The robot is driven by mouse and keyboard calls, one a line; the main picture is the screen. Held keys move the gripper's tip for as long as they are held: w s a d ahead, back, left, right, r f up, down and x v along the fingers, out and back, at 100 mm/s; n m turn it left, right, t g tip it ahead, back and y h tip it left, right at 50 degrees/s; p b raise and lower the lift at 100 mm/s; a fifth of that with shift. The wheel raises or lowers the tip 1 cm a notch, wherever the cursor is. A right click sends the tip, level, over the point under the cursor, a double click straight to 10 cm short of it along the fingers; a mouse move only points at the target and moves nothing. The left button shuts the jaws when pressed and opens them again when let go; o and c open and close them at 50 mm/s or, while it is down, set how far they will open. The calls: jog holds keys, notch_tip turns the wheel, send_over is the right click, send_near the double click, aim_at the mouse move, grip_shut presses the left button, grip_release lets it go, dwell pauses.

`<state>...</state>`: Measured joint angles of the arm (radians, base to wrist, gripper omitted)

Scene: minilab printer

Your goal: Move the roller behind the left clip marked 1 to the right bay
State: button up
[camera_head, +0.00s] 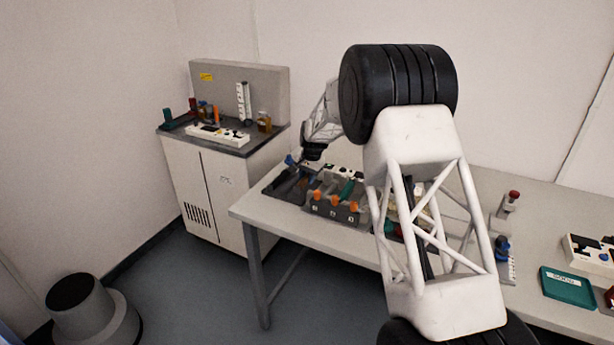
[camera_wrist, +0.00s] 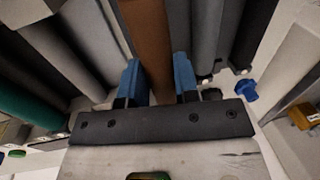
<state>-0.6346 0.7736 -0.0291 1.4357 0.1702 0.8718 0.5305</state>
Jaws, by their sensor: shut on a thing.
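My gripper (camera_wrist: 158,78) shows in the wrist view with its two blue fingers on either side of a brown roller (camera_wrist: 148,38), shut on it. In the head view my gripper (camera_head: 292,161) is at the back left of the clip unit, small and partly hidden by my wrist. The unit's front has orange clips over labels 1 (camera_head: 315,207), 2 (camera_head: 334,211) and 3 (camera_head: 353,216). A green roller (camera_head: 348,189) lies behind the clips. In the wrist view, dark grey rollers (camera_wrist: 205,35) lie right of the brown one. I cannot tell whether the brown roller is lifted clear.
A dark tray (camera_head: 284,186) adjoins the unit's left side. My arm hides much of the table (camera_head: 540,215) to the right. A stand with a red knob (camera_head: 513,195) and a teal tray (camera_head: 567,287) are farther right. A cabinet (camera_head: 222,190) stands at the back left.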

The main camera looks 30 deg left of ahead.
jog(key=shift+f, duration=0.25)
jog(key=shift+f, duration=0.35)
jog(key=shift+f, duration=0.9)
dwell(0.4)
jog(key=o, duration=1)
jog(key=shift+o, duration=0.2)
jog(key=shift+r, duration=0.1)
jog(key=shift+r, duration=4.35)
